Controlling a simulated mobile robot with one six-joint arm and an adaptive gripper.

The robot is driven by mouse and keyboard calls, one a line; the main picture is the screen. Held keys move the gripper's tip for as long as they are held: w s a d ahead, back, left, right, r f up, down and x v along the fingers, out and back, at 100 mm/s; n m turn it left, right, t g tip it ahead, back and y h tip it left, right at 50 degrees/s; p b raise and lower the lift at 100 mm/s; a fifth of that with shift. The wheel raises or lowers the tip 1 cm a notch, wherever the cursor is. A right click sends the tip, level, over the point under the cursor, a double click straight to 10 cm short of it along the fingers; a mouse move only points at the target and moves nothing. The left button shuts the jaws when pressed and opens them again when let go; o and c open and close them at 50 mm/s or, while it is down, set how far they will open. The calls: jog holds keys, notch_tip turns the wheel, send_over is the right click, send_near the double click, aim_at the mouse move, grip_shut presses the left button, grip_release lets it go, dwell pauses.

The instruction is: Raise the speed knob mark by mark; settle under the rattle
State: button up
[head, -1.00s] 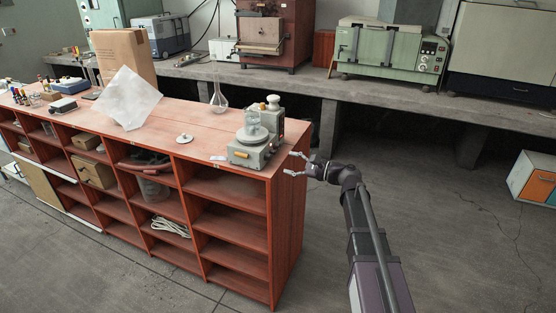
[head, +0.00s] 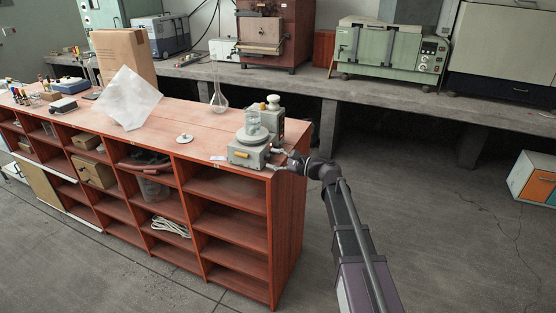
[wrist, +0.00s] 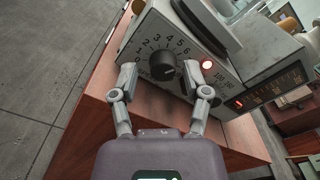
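My gripper (head: 275,160) is at the unit's right face. In the wrist view my gripper (wrist: 163,78) is open, its fingers on either side of the knob with gaps, apparently not touching it.
A second grey unit (wrist: 264,88) with a red-lit scale stands close by the stirrer. A white lid-like disc (head: 184,138) and a glass flask (head: 218,100) are on the bench top (head: 165,152).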

grip_shut()
jog(key=shift+s, duration=0.1)
jog(key=shift+m, duration=0.6)
jog(key=shift+f+m, duration=0.1)
jog(key=shift+m, duration=1.7)
